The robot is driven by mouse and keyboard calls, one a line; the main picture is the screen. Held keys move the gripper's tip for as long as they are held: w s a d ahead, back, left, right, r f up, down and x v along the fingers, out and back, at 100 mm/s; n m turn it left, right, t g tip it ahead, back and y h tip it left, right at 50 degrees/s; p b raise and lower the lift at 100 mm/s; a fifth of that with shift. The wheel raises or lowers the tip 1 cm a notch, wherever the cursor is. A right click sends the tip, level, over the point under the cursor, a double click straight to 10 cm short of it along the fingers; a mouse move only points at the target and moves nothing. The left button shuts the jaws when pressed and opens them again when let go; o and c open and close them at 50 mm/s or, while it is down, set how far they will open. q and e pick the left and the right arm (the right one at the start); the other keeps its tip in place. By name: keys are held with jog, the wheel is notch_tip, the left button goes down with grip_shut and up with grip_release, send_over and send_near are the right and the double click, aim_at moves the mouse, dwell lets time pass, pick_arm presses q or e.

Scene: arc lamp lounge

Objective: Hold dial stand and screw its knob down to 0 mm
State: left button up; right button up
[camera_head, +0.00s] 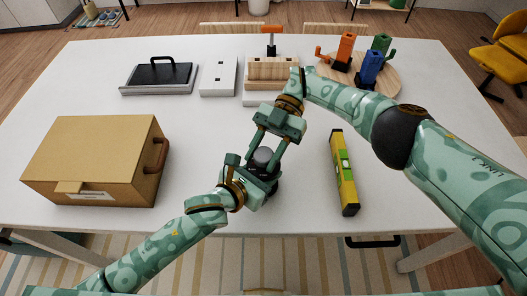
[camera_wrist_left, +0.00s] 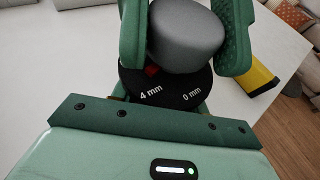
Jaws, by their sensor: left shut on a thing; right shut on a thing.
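The dial stand shows in the head view near the table's front middle, mostly covered by my grippers. A red pointer (camera_wrist_left: 152,71) is beside the "4 mm" mark. My left gripper (camera_head: 257,180) is shut on the stand, low beneath the dial; its fingertips are largely hidden. My right gripper (camera_head: 270,148) comes from above and is shut on the knob, one finger on each side.
A yellow level (camera_head: 343,172) lies right of the stand. A tan box (camera_head: 90,160) with a brown handle stands left. A black-handled tray (camera_head: 160,77), a white block (camera_head: 219,76), a wooden rack (camera_head: 270,70) and a round board (camera_head: 385,84) with coloured pieces stand behind.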

aim_at(263, 153)
jog(key=shift+a+r, duration=0.1)
jog(key=shift+r, duration=0.1)
dwell(0.3)
jog(key=o, duration=1)
notch_tip(263, 153, up, 10)
